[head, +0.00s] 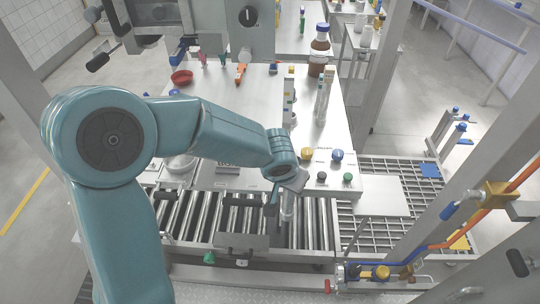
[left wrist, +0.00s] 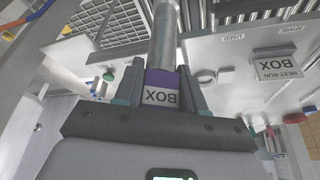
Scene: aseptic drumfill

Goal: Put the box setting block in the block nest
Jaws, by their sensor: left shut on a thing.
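The box setting block (left wrist: 160,92) has a purple part and a white face marked BOX, which looks upside down in the left wrist view. My left gripper (left wrist: 160,78) is shut on it, with a finger on each side. A silver cylinder (left wrist: 164,38) extends beyond the block; I cannot tell if it is joined to it. In the head view my left gripper (head: 288,188) is above the rollers by the front edge of the steel table. The block nest cannot be made out for certain. My right gripper is not in view.
A plate marked NEXT RUN BOX (left wrist: 278,66) is beside the gripper in the wrist view. Several coloured buttons (head: 337,155) are at the table's front right. Rollers (head: 310,225) run below. A brown bottle (head: 319,50) and a red dish (head: 181,77) stand farther back.

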